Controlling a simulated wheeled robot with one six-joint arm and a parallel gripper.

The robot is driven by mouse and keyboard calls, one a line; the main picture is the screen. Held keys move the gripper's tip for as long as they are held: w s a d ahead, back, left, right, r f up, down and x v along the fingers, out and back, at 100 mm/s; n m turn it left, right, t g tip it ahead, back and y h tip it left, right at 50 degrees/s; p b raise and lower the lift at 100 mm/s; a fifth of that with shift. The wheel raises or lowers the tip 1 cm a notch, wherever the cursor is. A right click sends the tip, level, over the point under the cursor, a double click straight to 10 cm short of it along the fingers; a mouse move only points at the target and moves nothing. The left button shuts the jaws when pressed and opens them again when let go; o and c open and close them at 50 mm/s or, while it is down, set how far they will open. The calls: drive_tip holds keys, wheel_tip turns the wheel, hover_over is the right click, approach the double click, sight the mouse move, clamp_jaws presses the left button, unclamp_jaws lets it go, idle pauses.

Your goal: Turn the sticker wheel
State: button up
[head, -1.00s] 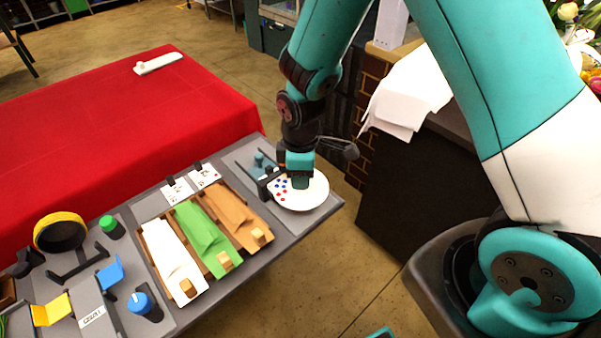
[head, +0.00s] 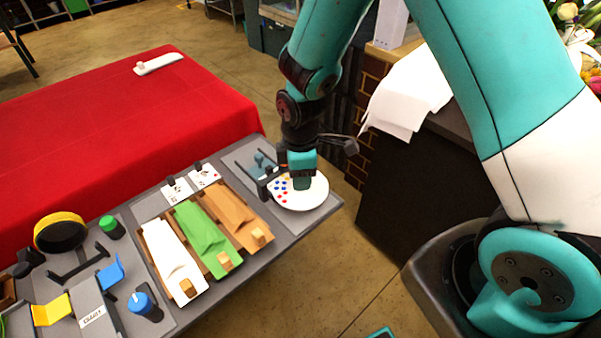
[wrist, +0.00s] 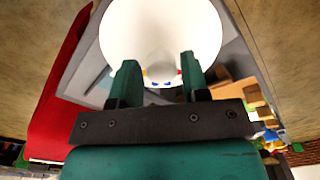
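The sticker wheel (head: 312,194) is a white disc lying flat at the right end of the grey station top. Red and blue dots, and a bit of yellow, show on its left part. My gripper (head: 301,184) points down over the wheel, left of its middle. In the wrist view the wheel (wrist: 150,30) fills the top, and my gripper (wrist: 158,72) has its two teal fingers apart with a gap between them. A pale knob-like shape shows in or behind that gap. Whether the fingertips touch the wheel I cannot tell.
Trays with white (head: 172,258), green (head: 207,238) and brown (head: 238,216) wraps lie left of the wheel. Two sticker cards (head: 204,177) lie behind them. A yellow-rimmed roll (head: 60,232) and a blue-topped pot (head: 143,303) stand further left. A red-covered table (head: 110,120) is behind.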

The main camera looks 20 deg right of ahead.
wheel_tip(320, 180, up, 17)
drive_tip(key=b, duration=0.1)
drive_tip(key=shift+w+r, duration=0.15)
drive_tip(key=shift+r, duration=0.05)
idle(0.3)
idle(0.3)
drive_tip(key=s+a+r+m+y, duration=0.2)
drive_tip(key=s+m, duration=0.1)
drive_tip(key=s, duration=0.6)
drive_tip(key=s+a+r+m+y, duration=0.2)
drive_tip(key=s+r+m, duration=0.1)
drive_tip(key=s, duration=0.7)
drive_tip(key=shift+s+a+r+m, duration=0.2)
drive_tip(key=shift+s+a+m, duration=0.05)
drive_tip(key=shift+m, duration=0.55)
